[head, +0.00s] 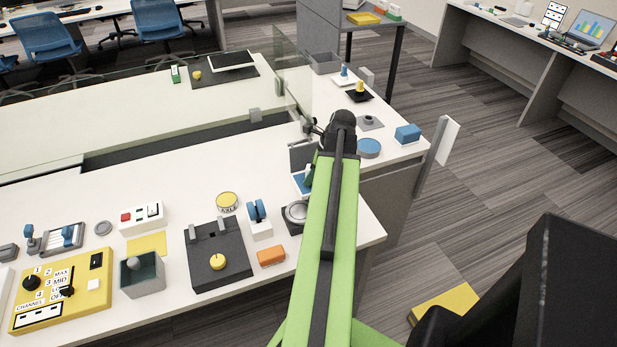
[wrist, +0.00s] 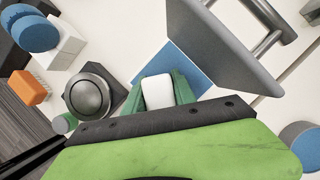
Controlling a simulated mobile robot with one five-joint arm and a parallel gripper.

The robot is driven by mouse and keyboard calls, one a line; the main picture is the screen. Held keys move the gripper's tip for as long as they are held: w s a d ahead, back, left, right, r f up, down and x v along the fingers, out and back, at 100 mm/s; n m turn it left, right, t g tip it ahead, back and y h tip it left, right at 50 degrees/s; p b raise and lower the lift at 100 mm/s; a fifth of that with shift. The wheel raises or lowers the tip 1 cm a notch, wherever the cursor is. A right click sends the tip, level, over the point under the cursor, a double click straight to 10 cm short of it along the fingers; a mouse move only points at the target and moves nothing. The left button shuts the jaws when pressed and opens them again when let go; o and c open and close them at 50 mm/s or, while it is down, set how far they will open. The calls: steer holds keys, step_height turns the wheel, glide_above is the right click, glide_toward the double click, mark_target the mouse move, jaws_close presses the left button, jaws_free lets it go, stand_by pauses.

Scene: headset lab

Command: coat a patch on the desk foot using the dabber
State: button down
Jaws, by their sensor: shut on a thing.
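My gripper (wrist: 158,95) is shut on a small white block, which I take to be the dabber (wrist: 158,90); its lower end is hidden. Its green fingers stand on either side of the block, over a blue pad (wrist: 189,66). Whether the block touches the pad I cannot tell. In the head view the pad's open case has a raised grey lid (head: 302,153), and my arm hides much of this spot. A grey post with a white panel (head: 448,140) stands at the desk's right end; I cannot tell whether this is the desk foot.
A round grey knob on a dark base (wrist: 90,95) is close left of my gripper, with an orange block (wrist: 29,88) beyond. The raised lid (wrist: 228,55) is close on the right. A blue disc (head: 368,148) and a blue block (head: 407,133) sit on the desk's right part.

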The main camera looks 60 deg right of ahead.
mark_target(308, 166)
steer(key=shift+f+b, duration=0.5)
stand_by(1.2)
step_height(308, 166, up, 7)
steer(key=p, duration=0.7)
steer(key=shift+r, duration=0.1)
